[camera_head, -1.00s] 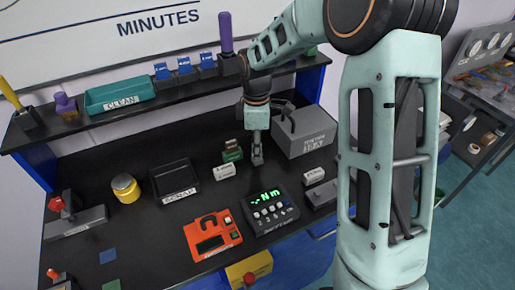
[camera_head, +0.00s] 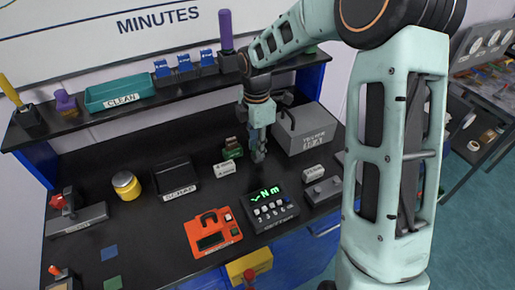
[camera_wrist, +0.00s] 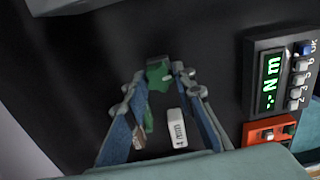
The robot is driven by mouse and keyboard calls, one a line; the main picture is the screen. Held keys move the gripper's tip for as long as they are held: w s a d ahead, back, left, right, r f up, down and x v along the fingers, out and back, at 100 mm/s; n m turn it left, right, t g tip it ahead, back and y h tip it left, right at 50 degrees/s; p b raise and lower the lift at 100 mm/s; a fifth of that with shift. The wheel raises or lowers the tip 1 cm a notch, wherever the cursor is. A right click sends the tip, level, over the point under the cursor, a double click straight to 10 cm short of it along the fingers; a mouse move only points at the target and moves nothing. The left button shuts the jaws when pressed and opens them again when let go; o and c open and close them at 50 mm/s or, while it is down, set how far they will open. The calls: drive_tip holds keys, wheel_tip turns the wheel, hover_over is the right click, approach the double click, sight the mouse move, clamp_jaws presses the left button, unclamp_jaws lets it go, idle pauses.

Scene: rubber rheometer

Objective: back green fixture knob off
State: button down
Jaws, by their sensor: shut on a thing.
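My gripper (camera_head: 258,156) is low over the black bench, just right of a small green fixture (camera_head: 232,149). In the wrist view my gripper (camera_wrist: 160,72) has its fingertips closed on a green lobed knob (camera_wrist: 157,72). The knob is too small and covered to make out in the head view. More green of the fixture (camera_wrist: 149,112) shows between the fingers, below the knob, partly hidden by the left finger. I cannot tell whether knob and fixture touch. A white labelled block (camera_head: 224,169) lies in front of the fixture; it also shows in the wrist view (camera_wrist: 177,129).
A grey box (camera_head: 306,132) stands close right of my gripper. The Nm display unit (camera_head: 269,209) and an orange device (camera_head: 212,234) lie in front. A black scrap tray (camera_head: 177,178) and yellow jar (camera_head: 126,186) are left. The shelf (camera_head: 205,88) runs behind.

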drive_tip(key=c, duration=1.8)
unclamp_jaws()
drive_tip(key=shift+f, duration=0.1)
drive_tip(key=shift+o, duration=0.2)
drive_tip(key=m+b, duration=0.1)
drive_tip(key=m, duration=0.2)
drive_tip(key=m+b, duration=0.1)
drive_tip(key=m, duration=0.4)
drive_tip(key=shift+m, duration=0.4)
drive_tip(key=m+b, duration=0.1)
drive_tip(key=m, duration=0.3)
drive_tip(key=shift+w+m, duration=0.1)
drive_tip(key=shift+m, duration=0.2)
drive_tip(key=m+b, duration=0.1)
drive_tip(key=m, duration=0.4)
